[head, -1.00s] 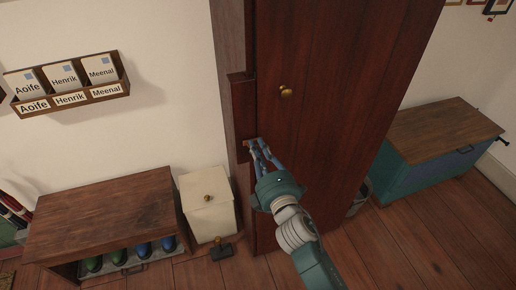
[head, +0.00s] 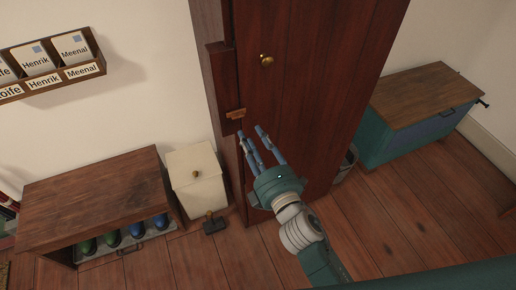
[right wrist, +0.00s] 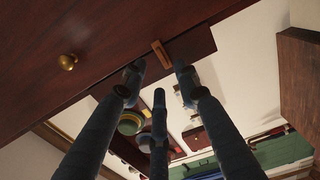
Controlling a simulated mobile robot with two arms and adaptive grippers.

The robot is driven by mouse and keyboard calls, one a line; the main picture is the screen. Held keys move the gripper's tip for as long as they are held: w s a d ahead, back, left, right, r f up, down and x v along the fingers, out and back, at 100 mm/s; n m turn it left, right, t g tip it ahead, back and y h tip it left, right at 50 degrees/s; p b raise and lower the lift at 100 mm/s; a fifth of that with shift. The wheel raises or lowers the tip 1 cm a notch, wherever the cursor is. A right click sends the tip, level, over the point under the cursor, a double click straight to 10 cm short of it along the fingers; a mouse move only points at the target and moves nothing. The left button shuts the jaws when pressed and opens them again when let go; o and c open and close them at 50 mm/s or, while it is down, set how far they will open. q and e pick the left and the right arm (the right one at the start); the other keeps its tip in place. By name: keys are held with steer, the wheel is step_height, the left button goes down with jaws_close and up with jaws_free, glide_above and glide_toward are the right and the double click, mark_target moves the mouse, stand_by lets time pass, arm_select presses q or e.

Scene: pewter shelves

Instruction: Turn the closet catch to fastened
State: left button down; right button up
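The dark red-brown closet door (head: 300,100) stands closed in the head view. The closet catch (head: 236,113) is a small brown bar at the door's left edge. It lies about level and seems to reach across the seam onto the frame. It also shows in the right wrist view (right wrist: 161,54), beyond the fingertips. My right gripper (head: 250,134) is open and empty, its blue fingers spread, just below and right of the catch and apart from it. The right wrist view shows the fingers (right wrist: 157,80) with nothing between them. My left gripper is not in view.
A round brass knob (head: 267,60) sits on the door above the catch. A cream bin (head: 196,180) and a wooden shoe bench (head: 90,200) stand left of the closet. A teal chest (head: 420,110) stands at the right.

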steer(key=shift+v, duration=2.05)
steer(key=s+d+f+m+g+h, duration=0.1)
steer(key=s+d+f+m+g, duration=0.15)
steer(key=f, duration=0.95)
steer(key=s+d+f+m+g+h, duration=0.1)
steer(key=s+d+f+m+g, duration=0.15)
steer(key=f, duration=0.95)
steer(key=s+d+f+m+g+h, duration=0.1)
steer(key=s+d+f+m+g, duration=0.2)
steer(key=f, duration=0.9)
steer(key=s+d+f+m+g+h+b, duration=0.1)
steer(key=s+d+f+m+g, duration=0.3)
steer(key=s+f, duration=0.9)
steer(key=s+d+f+m+g, duration=0.1)
steer(key=s+d+f+m, duration=0.1)
steer(key=s, duration=0.4)
steer(key=s+d+f+m+g+h, duration=0.1)
steer(key=s+d+f+m, duration=0.1)
steer(key=s, duration=0.5)
steer(key=s+d+f+m+g, duration=0.2)
steer(key=s+d+f+m, duration=0.1)
steer(key=s+f, duration=0.3)
steer(key=shift+s+d+h, duration=0.15)
steer(key=shift+s+h, duration=0.15)
steer(key=shift+s, duration=0.45)
